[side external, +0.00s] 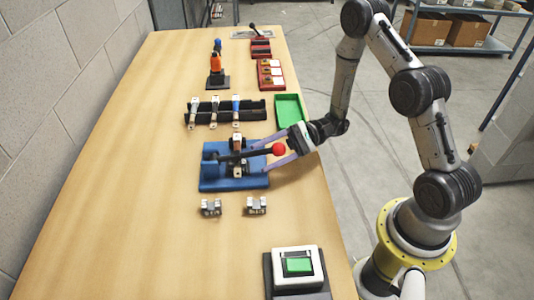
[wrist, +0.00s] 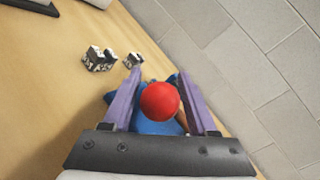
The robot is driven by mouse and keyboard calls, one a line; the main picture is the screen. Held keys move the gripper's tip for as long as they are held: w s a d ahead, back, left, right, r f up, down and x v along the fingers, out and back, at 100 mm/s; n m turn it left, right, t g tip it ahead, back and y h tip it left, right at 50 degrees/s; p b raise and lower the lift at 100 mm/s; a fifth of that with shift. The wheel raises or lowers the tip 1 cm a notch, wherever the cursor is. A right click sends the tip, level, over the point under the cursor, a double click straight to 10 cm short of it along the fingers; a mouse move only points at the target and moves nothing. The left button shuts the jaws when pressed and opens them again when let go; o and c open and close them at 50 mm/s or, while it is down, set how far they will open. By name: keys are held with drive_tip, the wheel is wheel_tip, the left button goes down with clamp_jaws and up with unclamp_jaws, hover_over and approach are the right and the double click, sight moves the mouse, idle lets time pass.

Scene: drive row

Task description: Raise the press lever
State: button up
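The press (side external: 211,181) has a blue base and stands mid-table in the side external view. Its black lever (side external: 243,154) lies roughly level across the press and ends in a red ball knob (side external: 279,149) on the right. My gripper (side external: 266,156) reaches in from the right, its purple fingers spread around the knob end. In the wrist view the red knob (wrist: 160,101) sits between the two open fingers of my gripper (wrist: 157,85), with a gap visible on each side. The blue base shows partly behind the knob; the lever shaft is hidden there.
Two small metal blocks (side external: 211,207) (side external: 257,205) stand in front of the press. A black rack (side external: 175,112) with several tools and a green tray (side external: 289,110) lie behind it. A green button box (side external: 298,266) is at the near right. The left side of the table is clear.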

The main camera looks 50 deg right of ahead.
clamp_jaws()
idle(1.1)
